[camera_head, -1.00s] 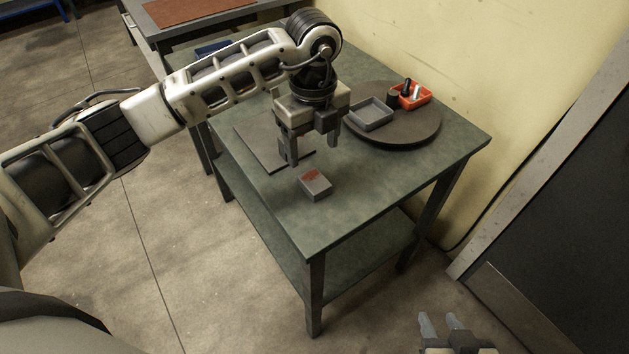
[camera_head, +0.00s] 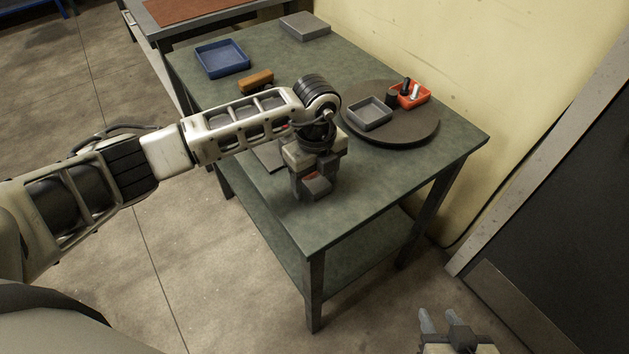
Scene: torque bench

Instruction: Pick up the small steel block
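The small steel block (camera_head: 317,186), grey with a reddish patch on top, sits on the green bench near its front corner. My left gripper (camera_head: 314,187) points down over it, its fingers low on either side of the block. The gripper body and fingers hide part of the block. I cannot tell whether the fingers press on it or stand slightly apart. My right gripper (camera_head: 443,322) is at the bottom edge, away from the bench, its fingers apart with nothing between them.
The green bench (camera_head: 360,207) has a round dark turntable (camera_head: 405,137) carrying a grey tray (camera_head: 369,114) and a red bin (camera_head: 411,95). A dark plate (camera_head: 268,155) lies partly under my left arm. A blue tray (camera_head: 222,60), orange-brown block (camera_head: 256,80) and grey box (camera_head: 305,26) stand farther back.

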